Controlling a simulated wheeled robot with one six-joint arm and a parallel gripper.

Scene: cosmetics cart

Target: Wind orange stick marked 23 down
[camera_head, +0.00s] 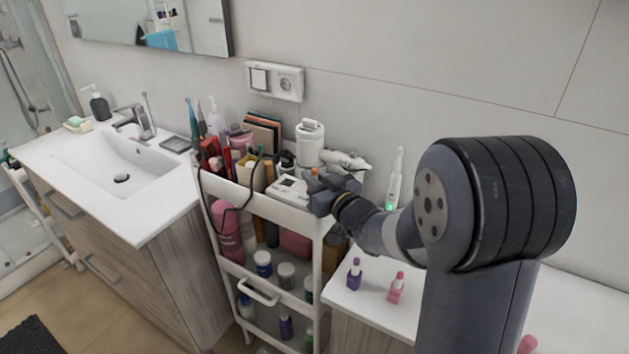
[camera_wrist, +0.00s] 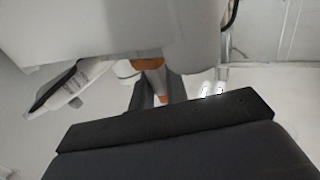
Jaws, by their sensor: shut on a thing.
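The orange stick (camera_wrist: 149,64) shows in the wrist view as a short orange piece at the tips of my dark fingers. A narrower orange-brown part shows below it between the fingers. The number 23 cannot be read. My gripper (camera_wrist: 156,92) is shut on the stick. In the head view, my gripper (camera_head: 326,188) is over the right end of the cart's top tray, and a small bit of orange (camera_head: 313,173) shows beside it. Most of the stick is hidden by the fingers, so how far it is wound out cannot be told.
The cart (camera_head: 318,254) has a crowded top tray with several cosmetics left of my gripper. A white electric toothbrush (camera_head: 395,180) is to the right. Purple (camera_head: 354,274) and pink (camera_head: 397,288) bottles stand on the right-hand counter.

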